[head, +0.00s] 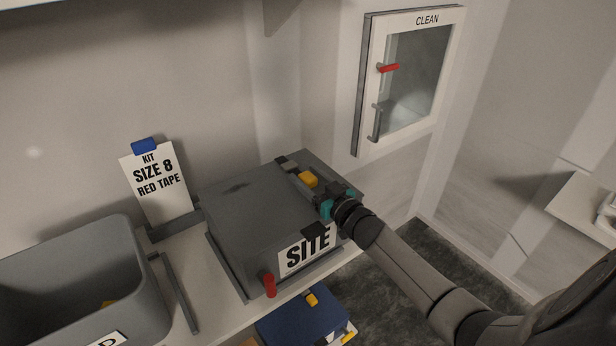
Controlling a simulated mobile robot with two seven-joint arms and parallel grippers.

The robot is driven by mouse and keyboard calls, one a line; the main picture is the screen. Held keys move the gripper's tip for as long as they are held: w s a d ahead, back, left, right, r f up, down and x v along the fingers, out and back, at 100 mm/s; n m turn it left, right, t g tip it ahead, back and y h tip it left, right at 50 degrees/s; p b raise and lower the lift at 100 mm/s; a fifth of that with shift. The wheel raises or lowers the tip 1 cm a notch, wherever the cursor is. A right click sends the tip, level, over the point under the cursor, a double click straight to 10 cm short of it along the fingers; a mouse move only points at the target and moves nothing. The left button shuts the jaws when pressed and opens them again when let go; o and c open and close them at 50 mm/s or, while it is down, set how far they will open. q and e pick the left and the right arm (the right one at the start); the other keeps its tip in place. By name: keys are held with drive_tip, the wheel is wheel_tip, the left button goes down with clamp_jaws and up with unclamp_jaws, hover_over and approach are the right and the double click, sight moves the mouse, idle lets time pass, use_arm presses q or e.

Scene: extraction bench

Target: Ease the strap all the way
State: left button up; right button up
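A black piece (314,231) hangs over the label's top edge. My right gripper (327,207), with teal parts, is at the box's top right front corner, just in front of the yellow piece. The gripper's wrist hides that corner, and I cannot see whether the fingers hold the strap. My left gripper is not in view.
A red handle (270,285) sticks out at the box's lower front. A kit card (158,185) stands behind left, and a grey bin (75,265) is at the left. A blue case (305,318) is below the bench edge. The CLEAN hatch (408,80) is on the wall.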

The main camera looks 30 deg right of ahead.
drive_tip(key=shift+o, duration=0.8)
drive_tip(key=s+d, duration=0.1)
drive_tip(key=s, duration=1.4)
drive_tip(key=shift+d, duration=0.1)
